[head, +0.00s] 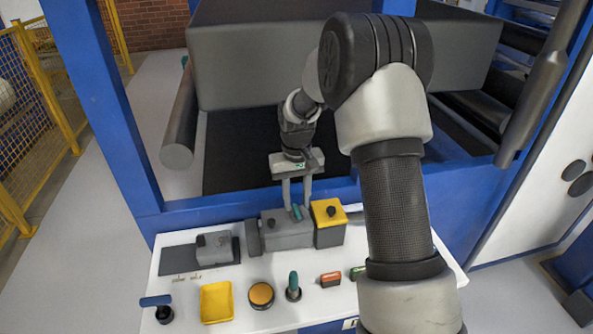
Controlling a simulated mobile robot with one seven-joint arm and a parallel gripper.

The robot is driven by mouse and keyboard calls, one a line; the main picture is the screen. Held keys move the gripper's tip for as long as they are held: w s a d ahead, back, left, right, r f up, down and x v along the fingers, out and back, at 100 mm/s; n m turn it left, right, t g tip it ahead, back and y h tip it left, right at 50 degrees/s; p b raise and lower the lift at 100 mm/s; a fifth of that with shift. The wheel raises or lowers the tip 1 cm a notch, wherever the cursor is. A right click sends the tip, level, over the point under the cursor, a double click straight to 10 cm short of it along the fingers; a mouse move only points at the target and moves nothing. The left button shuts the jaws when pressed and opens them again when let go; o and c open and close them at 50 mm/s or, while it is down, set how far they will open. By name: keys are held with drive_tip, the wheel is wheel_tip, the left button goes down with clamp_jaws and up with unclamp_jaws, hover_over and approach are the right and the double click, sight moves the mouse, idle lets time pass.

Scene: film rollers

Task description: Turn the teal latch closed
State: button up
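A small teal latch (297,212) stands up from the top of a grey box (288,238) on the white table. My gripper (297,206) reaches down from above, with its two pale fingers apart. The fingertips are at the latch, one on each side of it in this view. I cannot tell whether either finger touches it. The gripper looks open. The lower part of the latch is hard to make out at this size.
A yellow box with a black knob (328,218) stands right beside the grey box. On the white table (185,245) are a teal upright lever (293,283), a blue-teal handle (157,301), a yellow tray (216,303) and an orange button (261,294). A blue frame (345,190) rises behind.

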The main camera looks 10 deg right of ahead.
sight(297, 209)
wheel_tip(297, 209, up, 15)
drive_tip(key=shift+r+p, duration=0.2)
drive_tip(key=shift+p, duration=0.1)
drive_tip(key=shift+r, duration=0.1)
drive_tip(key=s+r+t+p, duration=0.2)
drive_tip(key=s+r+t, duration=0.1)
drive_tip(key=s+r, duration=0.95)
drive_tip(key=s+t+p, duration=0.2)
drive_tip(key=s, duration=1.4)
drive_tip(key=shift+s+r+m+t+p, duration=0.15)
drive_tip(key=shift+r+m+t+p, duration=0.15)
drive_tip(key=shift+p, duration=0.05)
